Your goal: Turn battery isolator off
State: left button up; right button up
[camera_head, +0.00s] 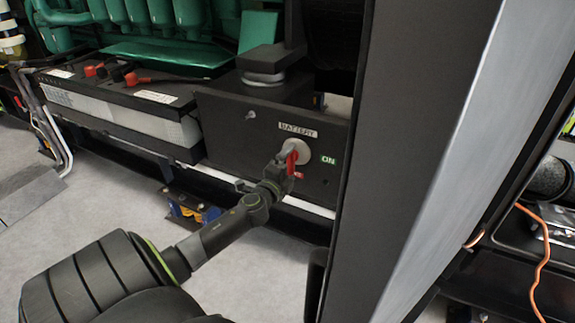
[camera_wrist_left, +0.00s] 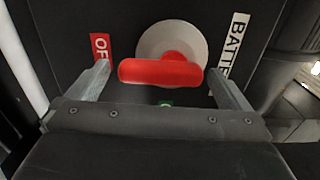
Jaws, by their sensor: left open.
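The battery isolator is a red handle on a pale round disc (camera_head: 301,147), set on a dark panel (camera_head: 228,122). A "BATTERY" label sits above it and a green "ON" label to its right. My left gripper (camera_head: 284,160) is at the handle. In the left wrist view the red handle (camera_wrist_left: 160,71) lies crosswise between the two open fingers of my left gripper (camera_wrist_left: 159,82). The fingers stand near its two ends; whether they touch it I cannot tell. A red "OFF" label (camera_wrist_left: 101,46), partly covered, is beside the left finger. My right gripper is not in view.
A battery box (camera_head: 120,105) with red and black terminals stands left of the panel. Green engine parts (camera_head: 165,50) are behind. A large dark and grey post (camera_head: 440,150) blocks the right side. An orange cable (camera_head: 541,262) hangs at far right. Grey floor (camera_head: 110,215) lies below.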

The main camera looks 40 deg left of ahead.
pick_arm(q)
jog(key=shift+s, duration=0.15)
jog(key=v, duration=1.7)
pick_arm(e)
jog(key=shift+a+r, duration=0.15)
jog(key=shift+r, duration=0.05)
pick_arm(q)
jog(key=shift+s, duration=0.1)
